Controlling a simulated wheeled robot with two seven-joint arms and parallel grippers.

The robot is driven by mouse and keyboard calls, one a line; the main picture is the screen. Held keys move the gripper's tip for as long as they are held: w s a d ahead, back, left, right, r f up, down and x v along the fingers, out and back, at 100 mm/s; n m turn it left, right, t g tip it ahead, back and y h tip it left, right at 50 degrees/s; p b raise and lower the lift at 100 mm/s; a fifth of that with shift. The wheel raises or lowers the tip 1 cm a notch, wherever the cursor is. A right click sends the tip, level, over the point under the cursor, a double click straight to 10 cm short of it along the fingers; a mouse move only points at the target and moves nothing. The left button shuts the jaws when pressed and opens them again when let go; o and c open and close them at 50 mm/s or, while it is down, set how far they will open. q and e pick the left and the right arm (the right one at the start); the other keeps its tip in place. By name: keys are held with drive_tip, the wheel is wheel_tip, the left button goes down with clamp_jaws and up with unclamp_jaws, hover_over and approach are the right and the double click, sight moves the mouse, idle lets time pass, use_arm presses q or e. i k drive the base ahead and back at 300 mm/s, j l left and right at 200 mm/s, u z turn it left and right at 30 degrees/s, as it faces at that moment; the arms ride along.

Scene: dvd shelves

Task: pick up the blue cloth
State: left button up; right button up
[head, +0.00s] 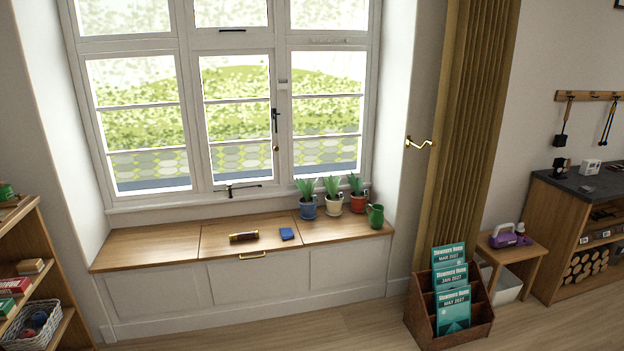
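A small blue cloth (287,234), seemingly folded, lies flat on the wooden top of the window bench (152,246). It sits right of a dark cylindrical object (244,236) with lighter ends, with a small gap between them. Nothing covers the cloth in the head view. Neither of my grippers shows in this view.
Potted plants (332,200) and a green watering can (376,216) stand on the bench right of the cloth. A magazine rack (447,320) stands on the floor at front right. Shelves (22,265) stand at the left edge. The bench's left part is bare.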

sight(286, 233)
drive_tip(key=i+j+z, duration=0.1)
drive_tip(key=i+z, duration=0.2)
drive_tip(key=i, duration=1.15)
drive_tip(key=i+u, duration=0.2)
drive_tip(key=i, duration=0.3)
drive_tip(key=i+l+u, duration=0.2)
drive_tip(key=i, duration=0.35)
drive_tip(key=i+l+u, duration=0.25)
drive_tip(key=i, duration=0.25)
drive_tip(key=i+l+u, duration=0.2)
drive_tip(key=i, duration=0.3)
drive_tip(key=l, duration=0.1)
